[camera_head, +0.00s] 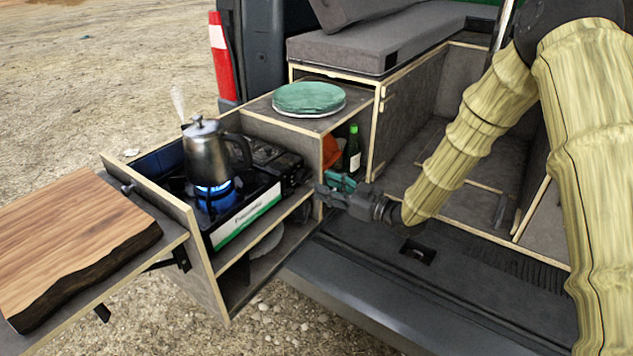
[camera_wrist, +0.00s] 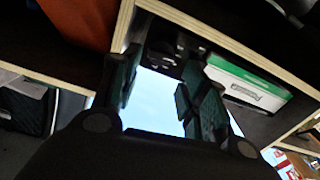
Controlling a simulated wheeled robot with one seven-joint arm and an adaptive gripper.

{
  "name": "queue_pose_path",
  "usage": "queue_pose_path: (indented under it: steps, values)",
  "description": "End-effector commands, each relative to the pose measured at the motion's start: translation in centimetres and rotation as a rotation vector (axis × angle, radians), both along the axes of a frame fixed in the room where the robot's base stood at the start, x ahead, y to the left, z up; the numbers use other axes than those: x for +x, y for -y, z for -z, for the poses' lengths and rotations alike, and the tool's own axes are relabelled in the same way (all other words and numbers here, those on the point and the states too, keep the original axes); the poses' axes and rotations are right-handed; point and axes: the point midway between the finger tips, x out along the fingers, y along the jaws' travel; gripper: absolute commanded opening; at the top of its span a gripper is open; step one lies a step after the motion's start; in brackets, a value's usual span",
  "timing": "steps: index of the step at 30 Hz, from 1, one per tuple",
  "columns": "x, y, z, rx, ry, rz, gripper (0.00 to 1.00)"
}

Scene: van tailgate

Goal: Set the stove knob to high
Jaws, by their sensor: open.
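The camping stove (camera_head: 246,213) sits in the upper bay of the pull-out box, and its white and green front panel (camera_wrist: 248,85) shows in the wrist view. A blue flame (camera_head: 214,192) burns under a metal kettle (camera_head: 208,158). I cannot make out the knob clearly; dark shapes (camera_wrist: 178,48) near the panel's end show between my fingers in the wrist view. My gripper (camera_head: 336,186) is open and empty, just right of the stove's right end and apart from it. Its fingers (camera_wrist: 160,76) also show in the wrist view.
A wooden board (camera_head: 75,240) lies on the side shelf at left. A green plate (camera_head: 308,97) rests on the cabinet top. A green bottle (camera_head: 352,150) and an orange item (camera_head: 330,150) stand in the compartment behind my gripper. Wooden panel edges border the stove bay.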

Motion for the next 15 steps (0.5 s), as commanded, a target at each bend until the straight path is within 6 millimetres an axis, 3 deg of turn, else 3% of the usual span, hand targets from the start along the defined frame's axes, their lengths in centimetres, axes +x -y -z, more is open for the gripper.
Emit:
queue_pose_path:
  steps: [6, 15]
  values:
    - [-2.2, 3.1, 0.0, 0.002, 0.0, 0.002, 0.44]
    - [-3.6, 5.0, 0.0, 0.001, 0.001, 0.001, 0.44]
